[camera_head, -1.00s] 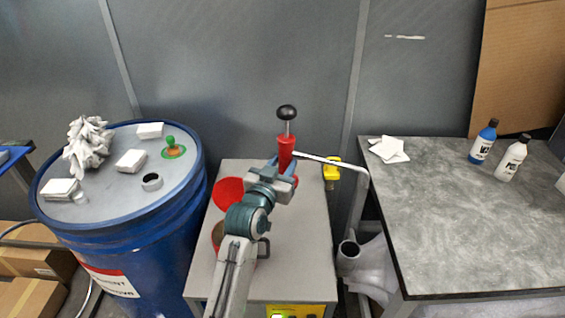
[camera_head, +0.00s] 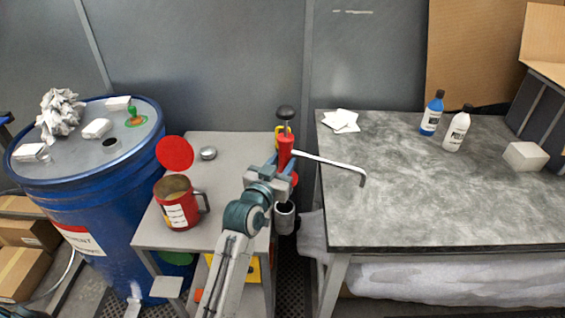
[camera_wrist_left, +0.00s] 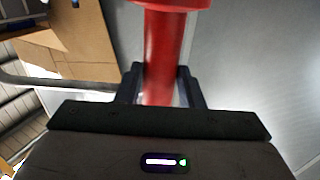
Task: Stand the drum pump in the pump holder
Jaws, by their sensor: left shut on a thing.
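The drum pump (camera_head: 285,150) has a red body, a black knob on top and a bent metal spout reaching right over the gap towards the workbench. My left gripper (camera_head: 279,168) is shut on its red body and holds it upright. The red body also shows between the fingers in the left wrist view (camera_wrist_left: 163,55). The pump's lower end is hidden behind my gripper and arm. An open grey cylinder, which looks like the pump holder (camera_head: 286,222), stands at the right side of the small grey table, below the gripper in the picture. My right gripper is not in view.
The small table (camera_head: 225,145) carries a red can (camera_head: 178,205) with a handle, a red disc (camera_head: 174,153) and a small round metal piece (camera_head: 208,153). A blue drum (camera_head: 100,210) stands left. The workbench (camera_head: 400,200) at right holds bottles and white pads; its front is clear.

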